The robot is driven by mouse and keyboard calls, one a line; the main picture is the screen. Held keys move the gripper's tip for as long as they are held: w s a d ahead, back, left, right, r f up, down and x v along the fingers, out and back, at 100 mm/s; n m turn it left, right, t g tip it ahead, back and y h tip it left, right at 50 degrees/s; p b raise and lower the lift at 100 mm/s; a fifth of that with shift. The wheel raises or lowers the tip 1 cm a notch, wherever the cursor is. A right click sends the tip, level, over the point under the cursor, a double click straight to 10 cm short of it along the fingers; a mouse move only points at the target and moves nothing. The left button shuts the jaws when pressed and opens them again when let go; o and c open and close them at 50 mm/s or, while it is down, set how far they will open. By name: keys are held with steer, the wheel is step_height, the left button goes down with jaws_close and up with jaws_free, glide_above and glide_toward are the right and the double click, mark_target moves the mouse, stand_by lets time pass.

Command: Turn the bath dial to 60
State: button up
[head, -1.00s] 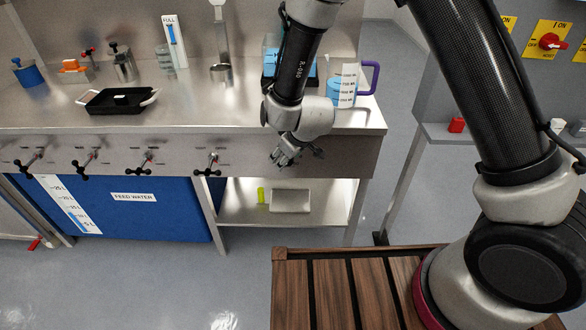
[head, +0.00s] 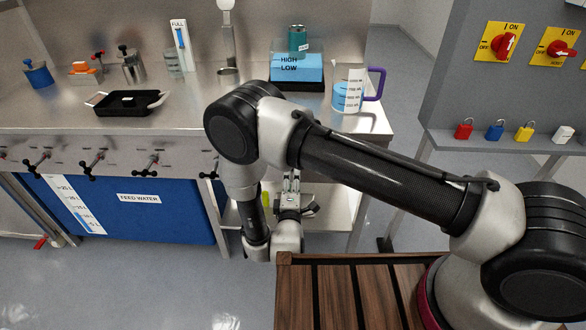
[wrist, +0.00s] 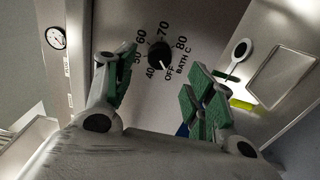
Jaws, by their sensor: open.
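The bath dial (wrist: 158,55) is a round black knob on a metal panel in the wrist view. Numbers 40 to 80, OFF and "BATH C" are printed around it. In the head view my gripper (head: 291,180) points up beneath the counter's front edge. The dial is hidden there.
A blue-filled bath (head: 297,68) marked HIGH and LOW stands on the counter, with a jug (head: 348,92) beside it. Black-handled valves (head: 147,165) line the counter front. A lower shelf (head: 340,210) lies behind my gripper. A gauge (wrist: 56,38) shows at upper left.

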steer(key=w, duration=0.6)
steer(key=shift+w, duration=0.3)
steer(key=shift+d, duration=0.1)
steer(key=shift+c, duration=0.3)
steer(key=c, duration=1)
